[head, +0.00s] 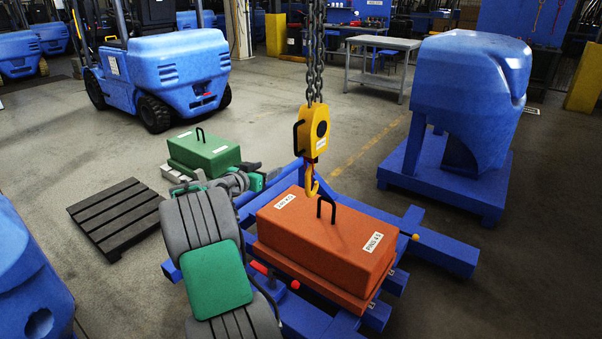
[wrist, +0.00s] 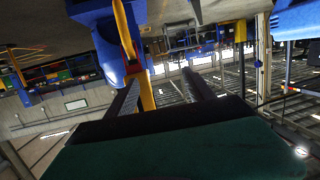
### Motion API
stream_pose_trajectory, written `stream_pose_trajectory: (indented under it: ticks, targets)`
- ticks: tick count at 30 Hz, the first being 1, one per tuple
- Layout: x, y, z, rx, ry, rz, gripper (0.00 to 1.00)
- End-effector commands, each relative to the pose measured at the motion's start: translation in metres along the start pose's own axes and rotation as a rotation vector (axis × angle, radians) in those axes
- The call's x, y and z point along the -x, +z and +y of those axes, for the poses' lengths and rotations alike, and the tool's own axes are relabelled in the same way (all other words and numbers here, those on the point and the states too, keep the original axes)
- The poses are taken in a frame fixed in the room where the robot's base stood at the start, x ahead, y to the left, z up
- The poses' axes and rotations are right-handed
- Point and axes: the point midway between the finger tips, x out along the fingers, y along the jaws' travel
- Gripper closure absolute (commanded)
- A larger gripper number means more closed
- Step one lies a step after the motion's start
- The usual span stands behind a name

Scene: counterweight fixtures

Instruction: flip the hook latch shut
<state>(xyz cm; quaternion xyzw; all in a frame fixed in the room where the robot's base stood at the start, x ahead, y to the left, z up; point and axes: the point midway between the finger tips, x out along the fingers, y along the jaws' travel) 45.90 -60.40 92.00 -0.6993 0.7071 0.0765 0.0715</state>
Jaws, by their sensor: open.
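The yellow crane hook (head: 311,184) hangs under its yellow block (head: 313,132) on chains, its tip close to the black handle (head: 326,207) of the orange counterweight (head: 325,240). The latch on the hook is too small to make out. My gripper (head: 268,178) is left of the hook, at about its height in the picture, and looks apart from it. In the wrist view the two dark fingers of my gripper (wrist: 162,77) are spread with a gap between them. A yellow strip (wrist: 128,35) shows by the left finger; I cannot tell whether it is the hook.
The orange counterweight sits on a blue frame (head: 440,247). A green counterweight (head: 204,152) and a dark slatted pallet (head: 117,215) lie on the left. A blue machine body (head: 470,95) stands at right, a forklift (head: 165,75) behind. Open floor lies between them.

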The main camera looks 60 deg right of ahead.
Motion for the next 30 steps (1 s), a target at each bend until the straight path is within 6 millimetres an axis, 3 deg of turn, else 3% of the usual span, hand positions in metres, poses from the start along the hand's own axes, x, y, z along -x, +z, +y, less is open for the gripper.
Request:
stream_pose_trajectory:
  ticks: [1, 3, 6, 11, 18, 22, 30]
  targets:
    - [-0.028, 0.013, 0.019, -0.01, 0.054, 0.06, 0.38]
    - [-0.05, 0.013, 0.04, -0.02, 0.107, 0.138, 0.38]
    - [-0.065, 0.013, 0.056, -0.025, 0.144, 0.199, 0.38]
    - [-0.083, 0.007, 0.062, -0.026, 0.152, 0.213, 0.38]
    - [-0.127, -0.001, 0.069, -0.024, 0.152, 0.209, 0.38]
    - [-0.139, -0.004, 0.069, -0.024, 0.149, 0.209, 0.38]
    - [-0.141, -0.004, 0.069, -0.022, 0.147, 0.208, 0.39]
